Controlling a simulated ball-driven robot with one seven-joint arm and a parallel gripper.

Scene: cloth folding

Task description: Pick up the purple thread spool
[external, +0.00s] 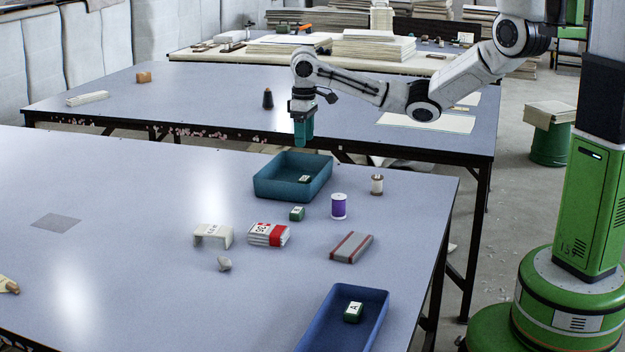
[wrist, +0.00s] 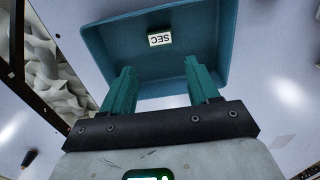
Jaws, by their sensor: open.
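The purple thread spool (external: 339,206) stands upright on the near table, in front and to the right of the teal tray in the external view. It is not in the wrist view. My gripper (external: 303,140) hangs above the back part of the teal tray, fingers pointing down. In the wrist view my gripper (wrist: 160,85) has its two teal fingers spread apart with nothing between them. The spool is apart from my gripper, lower and nearer the camera in the external view.
The teal tray (external: 262,184) holds a small block labelled SEC (wrist: 159,39). Near the spool are a brown-and-white spool (external: 377,185), a small green block (external: 297,214), a grey striped block (external: 351,247) and a red-white stack (external: 268,235). A blue tray (external: 374,330) stands at the front right.

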